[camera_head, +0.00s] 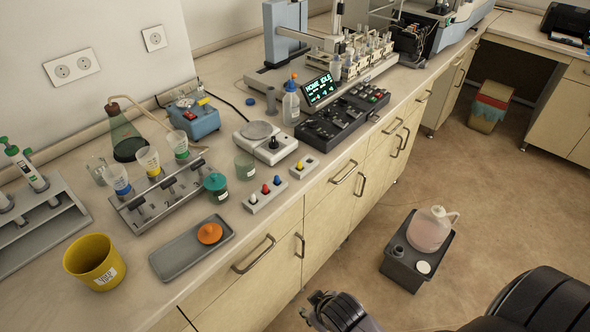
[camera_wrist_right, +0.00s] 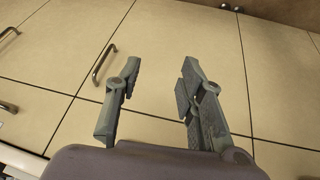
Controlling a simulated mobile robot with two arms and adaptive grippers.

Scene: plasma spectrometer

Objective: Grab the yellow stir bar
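A small yellow piece (camera_head: 299,165), which looks like the yellow stir bar, stands upright in a small light-grey holder (camera_head: 311,166) near the bench's front edge. My right gripper (camera_head: 318,303) is low in front of the bench cabinets, well below and apart from the yellow piece. In the right wrist view the right gripper (camera_wrist_right: 160,82) has its two fingers spread with nothing between them, facing cabinet doors. The yellow piece is not in that view. My left gripper is not in view.
A longer holder (camera_head: 250,206) with white, red and blue pieces stands to the left. A balance (camera_head: 284,146) and a black control panel (camera_head: 330,131) are behind. A grey tray (camera_head: 175,262) and yellow cup (camera_head: 88,260) stand further left. A dark box (camera_head: 398,272) bears a jug on the floor.

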